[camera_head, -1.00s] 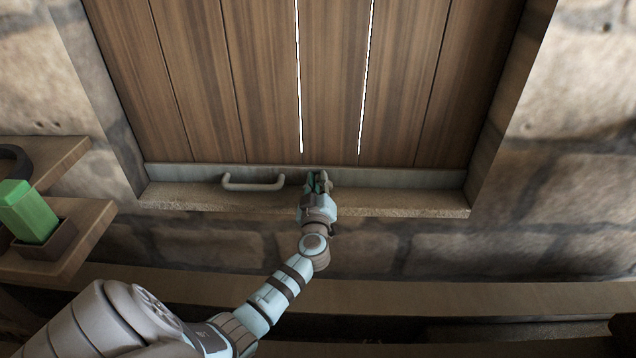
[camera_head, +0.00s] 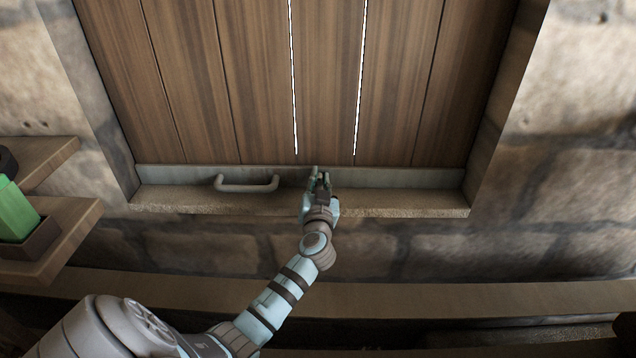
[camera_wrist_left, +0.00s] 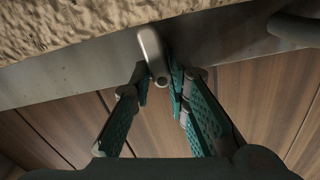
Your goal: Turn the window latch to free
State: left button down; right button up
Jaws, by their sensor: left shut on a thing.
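The window latch (camera_wrist_left: 153,52) is a small rounded grey metal lever on the metal strip at the foot of the window shutter (camera_head: 320,80). In the left wrist view it lies between the teal-padded fingers of my left gripper (camera_wrist_left: 158,78), which is shut on it. In the head view my left gripper (camera_head: 319,182) is at the sill, right of the handle, and mostly hides the latch. The latch's exact angle is hard to tell in the head view. My right gripper is not in view.
A grey bar handle (camera_head: 246,186) is just left of my gripper on the metal strip. The stone sill (camera_head: 400,208) runs below. A wooden shelf (camera_head: 75,222) with a green block (camera_head: 14,210) in a holder stands at the left. Stone wall surrounds the window.

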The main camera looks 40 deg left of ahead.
pick_arm(q)
jog(key=shift+d+f+m, duration=0.15)
jog(key=shift+f+m, duration=0.05)
jog(key=shift+m, duration=0.9)
jog(key=c, duration=1.4)
grip_release()
jog(key=shift+w+d, duration=0.15)
jog(key=shift+o, duration=0.2)
jog(key=shift+r, duration=0.1)
jog(key=v, duration=1.2)
